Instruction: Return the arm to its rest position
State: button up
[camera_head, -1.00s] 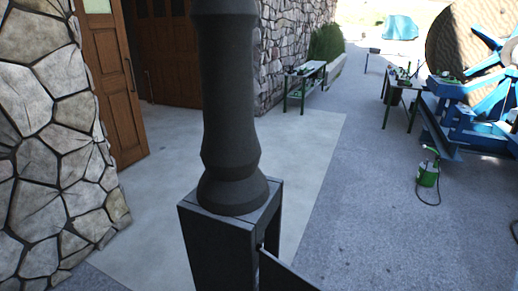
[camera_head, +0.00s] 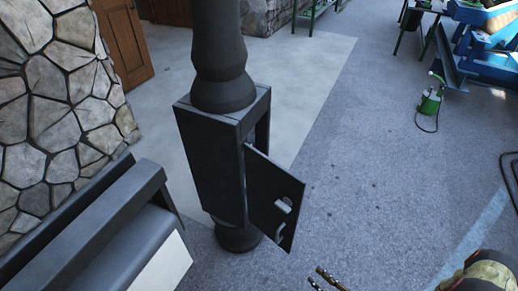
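A dark metal box (camera_head: 212,162) with a thick dark column (camera_head: 218,50) on top stands near the middle. Its door (camera_head: 270,200) hangs open to the right, with a light handle on it.
A dark bench-like thing (camera_head: 95,235) fills the lower left, beside a stone wall (camera_head: 40,110). A green sprayer (camera_head: 430,102) stands at right. The grey floor (camera_head: 370,170) between is clear.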

jog(key=s+a+r+n+g+h, duration=0.1)
jog(key=r+n+h, duration=0.5)
jog(key=r+n, duration=0.7)
jog(key=s+a+r+n+g+h, duration=0.1)
jog(key=r+n+g+h, duration=0.5)
jog(key=r, duration=2.5)
jog(key=s+n, duration=0.1)
jog(key=n, duration=0.6)
jog(key=shift+s+a+r+n, duration=0.2)
jog(key=shift+s+r+n, duration=0.15)
jog(key=shift+s+n, duration=0.05)
jog(key=shift+a, duration=0.1)
